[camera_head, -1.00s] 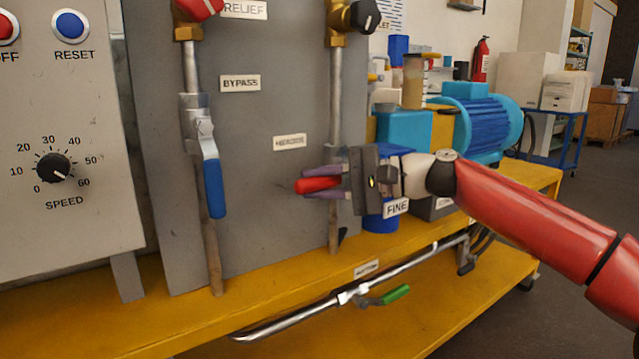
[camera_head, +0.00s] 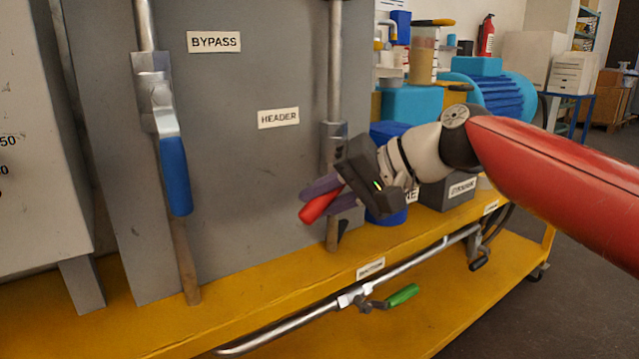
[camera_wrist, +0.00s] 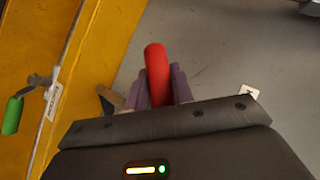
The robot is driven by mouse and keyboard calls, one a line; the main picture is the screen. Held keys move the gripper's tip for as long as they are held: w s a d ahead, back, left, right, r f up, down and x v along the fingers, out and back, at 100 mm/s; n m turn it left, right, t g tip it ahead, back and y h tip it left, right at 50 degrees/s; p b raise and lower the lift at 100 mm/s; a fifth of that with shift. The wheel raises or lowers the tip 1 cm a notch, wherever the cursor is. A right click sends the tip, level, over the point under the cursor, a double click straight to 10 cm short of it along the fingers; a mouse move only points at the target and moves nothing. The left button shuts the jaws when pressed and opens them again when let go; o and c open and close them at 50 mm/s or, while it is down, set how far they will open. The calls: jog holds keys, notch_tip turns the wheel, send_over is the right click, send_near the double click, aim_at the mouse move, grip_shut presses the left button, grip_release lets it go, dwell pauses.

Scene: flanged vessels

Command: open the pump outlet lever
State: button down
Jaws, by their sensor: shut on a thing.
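A red-handled lever (camera_head: 316,208) is at the valve on the vertical pipe beside the HEADER label (camera_head: 278,118). No label reading pump outlet is legible. My gripper (camera_head: 326,194) is shut on the red handle, its purple fingers on either side. The handle slants down to the left, its end sticking out beyond the fingers. In the wrist view the red handle (camera_wrist: 156,75) also shows between the fingers (camera_wrist: 160,90). My gripper hides the handle's joint with the valve body (camera_head: 332,148).
A blue lever (camera_head: 175,176) hangs down below the BYPASS label (camera_head: 214,42). A green lever (camera_head: 402,295) is on the low pipe (camera_head: 295,328) by the yellow bench (camera_head: 250,305). A blue pump motor (camera_head: 505,95) stands behind my arm.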

jog(key=w+d+f+n+t+h+b, duration=0.2)
jog(key=w+d+f+n+t+h, duration=0.1)
jog(key=h, duration=0.4)
jog(key=shift+w+d+f+n+t, duration=0.4)
jog(key=shift+d+n+t, duration=0.3)
jog(key=shift+d, duration=0.65)
jog(key=c, duration=1.2)
grip_release()
jog(key=shift+r, duration=0.1)
jog(key=shift+r, duration=0.1)
jog(key=p+v, duration=0.1)
jog(key=v, duration=0.6)
jog(key=shift+s+r, duration=0.25)
